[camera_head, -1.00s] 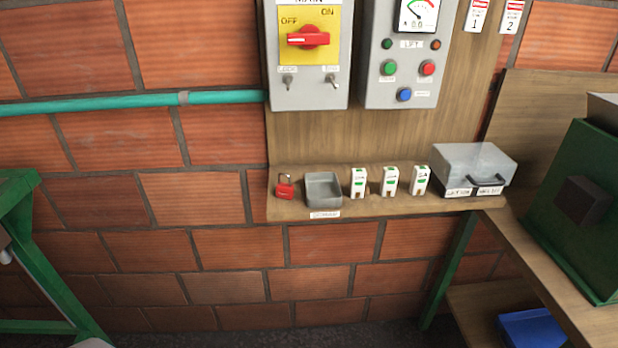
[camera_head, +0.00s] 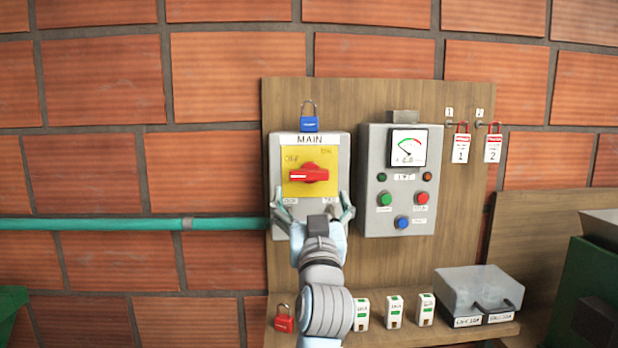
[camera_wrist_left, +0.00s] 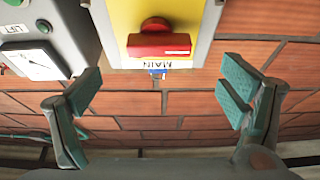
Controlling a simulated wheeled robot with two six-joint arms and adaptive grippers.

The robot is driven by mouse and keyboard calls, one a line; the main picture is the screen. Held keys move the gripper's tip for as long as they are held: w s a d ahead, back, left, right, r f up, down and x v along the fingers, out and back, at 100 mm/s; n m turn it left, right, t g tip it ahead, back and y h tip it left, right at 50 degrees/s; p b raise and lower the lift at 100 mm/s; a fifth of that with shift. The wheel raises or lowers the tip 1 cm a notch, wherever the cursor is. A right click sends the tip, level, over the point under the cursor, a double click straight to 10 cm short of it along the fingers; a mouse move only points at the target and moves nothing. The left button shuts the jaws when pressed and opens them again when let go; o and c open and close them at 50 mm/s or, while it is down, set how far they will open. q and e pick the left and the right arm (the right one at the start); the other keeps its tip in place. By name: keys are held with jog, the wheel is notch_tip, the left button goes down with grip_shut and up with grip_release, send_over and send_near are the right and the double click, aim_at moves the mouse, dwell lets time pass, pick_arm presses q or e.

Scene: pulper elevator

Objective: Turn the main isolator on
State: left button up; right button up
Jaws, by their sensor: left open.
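The main isolator (camera_head: 275,150) is a grey box marked MAIN with a yellow plate on the wooden backboard. In the left wrist view the red handle (camera_wrist_left: 159,45) is at the top, with the box's label upside down. My left gripper (camera_head: 313,203) is open and empty, in front of the box's lower part, its fingers spread to both sides below the handle. It also shows in the left wrist view (camera_wrist_left: 163,95), apart from the handle. My right gripper is not in view.
A blue padlock (camera_head: 310,122) sits on top of the box. The lift panel (camera_head: 370,215) with a gauge and buttons is close to the right.

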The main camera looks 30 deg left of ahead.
aim_at(310, 177)
pick_arm(q)
jog(key=p+x, duration=0.1)
jog(key=x, duration=0.7)
jog(key=shift+w+a, duration=0.2)
jog(key=shift+w, duration=0.1)
jog(key=c, duration=1.2)
